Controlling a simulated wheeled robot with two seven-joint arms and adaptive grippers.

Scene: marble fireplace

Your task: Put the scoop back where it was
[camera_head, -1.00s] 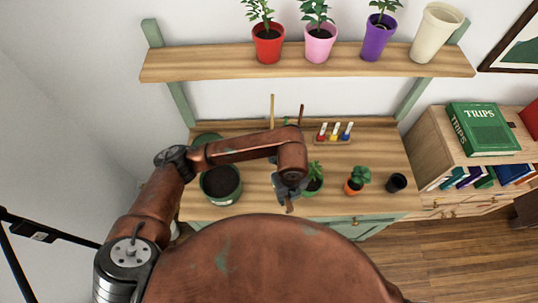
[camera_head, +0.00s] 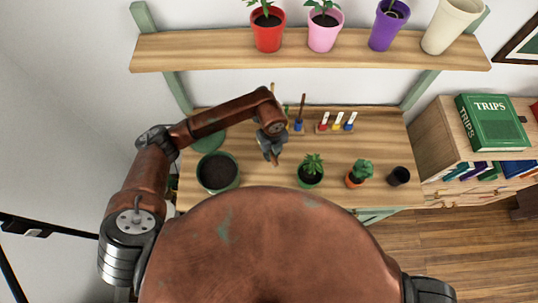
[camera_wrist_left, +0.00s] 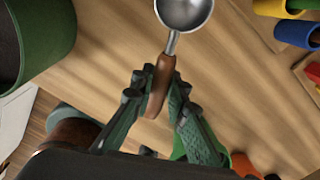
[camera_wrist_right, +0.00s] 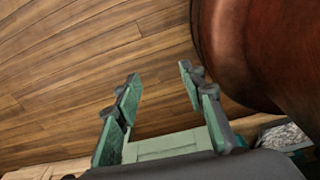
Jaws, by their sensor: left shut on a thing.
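The scoop (camera_wrist_left: 185,14) shows in the left wrist view, with a shiny metal bowl and a brown handle (camera_wrist_left: 157,92). My left gripper (camera_wrist_left: 158,82) is shut on the handle, and the bowl points away from it, above the wooden tabletop. In the head view my left gripper (camera_head: 271,155) is over the table, to the right of the dark green pot of soil (camera_head: 218,173); the scoop is hard to make out there. My right gripper (camera_wrist_right: 160,76) is open and empty in the right wrist view, with wood floor behind it.
Blue holder (camera_head: 298,126) with an upright stick and a rack of small coloured-tipped tools (camera_head: 335,127) stand at the back. A green plant (camera_head: 311,169), a cactus in orange pot (camera_head: 355,179) and a black cup (camera_head: 399,176) stand to the right. The table centre (camera_head: 330,148) is clear.

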